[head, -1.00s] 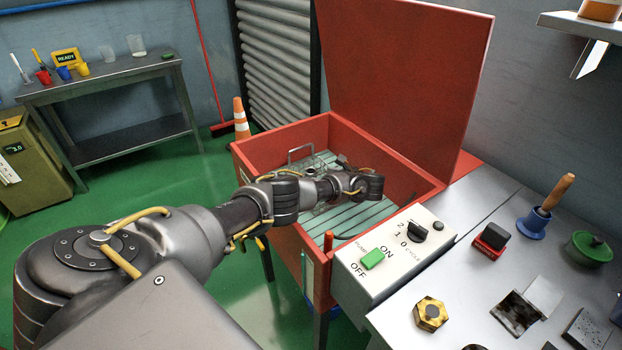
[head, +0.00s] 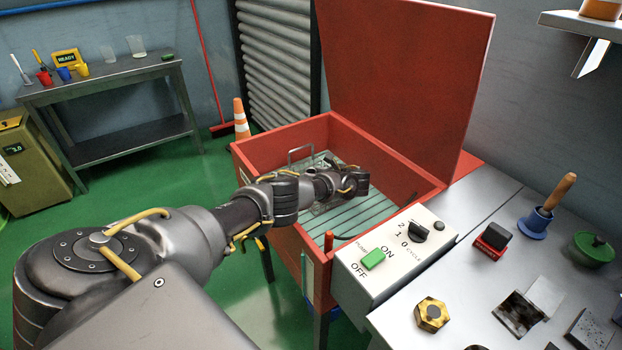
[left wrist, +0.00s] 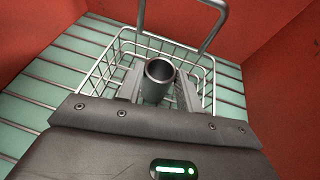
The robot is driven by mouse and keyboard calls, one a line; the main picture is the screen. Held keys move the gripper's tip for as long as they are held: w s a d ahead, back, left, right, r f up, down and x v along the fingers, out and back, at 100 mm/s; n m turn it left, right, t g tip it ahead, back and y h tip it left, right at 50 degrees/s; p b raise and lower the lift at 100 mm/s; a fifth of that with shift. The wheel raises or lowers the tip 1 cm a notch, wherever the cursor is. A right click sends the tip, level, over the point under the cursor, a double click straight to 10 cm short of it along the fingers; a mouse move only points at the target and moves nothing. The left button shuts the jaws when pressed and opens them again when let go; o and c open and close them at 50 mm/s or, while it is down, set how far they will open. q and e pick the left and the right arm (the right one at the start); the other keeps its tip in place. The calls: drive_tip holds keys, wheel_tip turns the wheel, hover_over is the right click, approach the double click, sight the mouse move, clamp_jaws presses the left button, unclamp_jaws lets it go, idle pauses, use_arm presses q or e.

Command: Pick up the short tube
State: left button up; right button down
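The short tube (left wrist: 159,75) is a grey hollow cylinder in the left wrist view, its open end facing the camera. It stands inside a wire basket (left wrist: 93,82), which sits in the red washer tub. My left gripper (left wrist: 158,88) has its two fingers apart, one on each side of the tube. Whether either finger touches the tube is hard to tell. In the head view my left arm reaches over the tub's near wall, and its wrist hides the tube and much of the basket (head: 301,157). My right gripper is not in view.
The red tub (head: 262,187) has high walls and a raised lid (head: 405,80). Slats (head: 355,215) cover its floor. At its right stands a control panel with a green switch (head: 373,259). A yellow hex nut (head: 431,314) and other items lie on the metal counter.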

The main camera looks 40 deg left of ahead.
use_arm(q)
drive_tip(key=c, duration=0.5)
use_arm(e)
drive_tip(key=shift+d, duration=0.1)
use_arm(q)
drive_tip(key=shift+r, duration=0.1)
